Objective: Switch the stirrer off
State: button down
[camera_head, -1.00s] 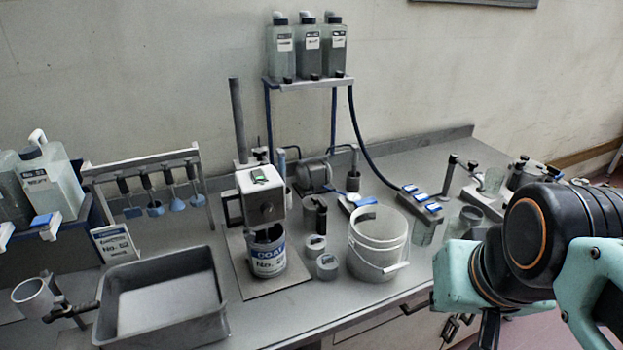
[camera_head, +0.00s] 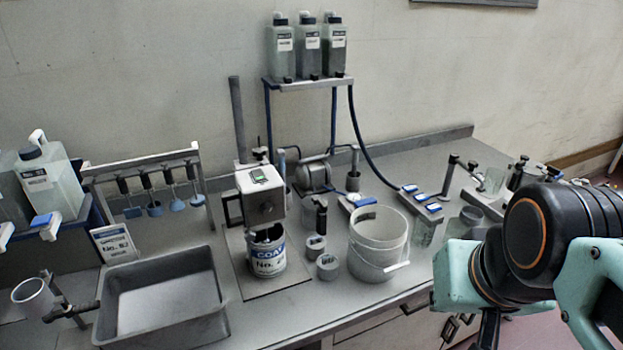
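The stirrer (camera_head: 262,206) is a pale box-shaped motor head on an upright grey post, left of the middle of the bench. A small green-lit switch or display (camera_head: 259,174) sits on its top face; I cannot read its state. Below the head stands an open can labelled COAT (camera_head: 268,262); the stirring shaft is mostly hidden. My arm's teal and black links fill the lower right, well apart from the stirrer. My gripper's fingers do not show.
A white bucket (camera_head: 372,270) and small grey cups stand right of the can. A grey tray (camera_head: 212,325) and a rack of paddles (camera_head: 203,190) are to the left. A bottle shelf (camera_head: 310,85) with a blue hose stands behind. The space above the front of the bench is clear.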

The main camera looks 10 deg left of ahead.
aim_at(258, 175)
jog(key=i+j+u, duration=0.1)
jog(key=u, duration=0.25)
jog(key=i+j+u, duration=0.1)
jog(key=u, duration=0.25)
jog(key=i+j+u, duration=0.15)
jog(key=u, duration=0.2)
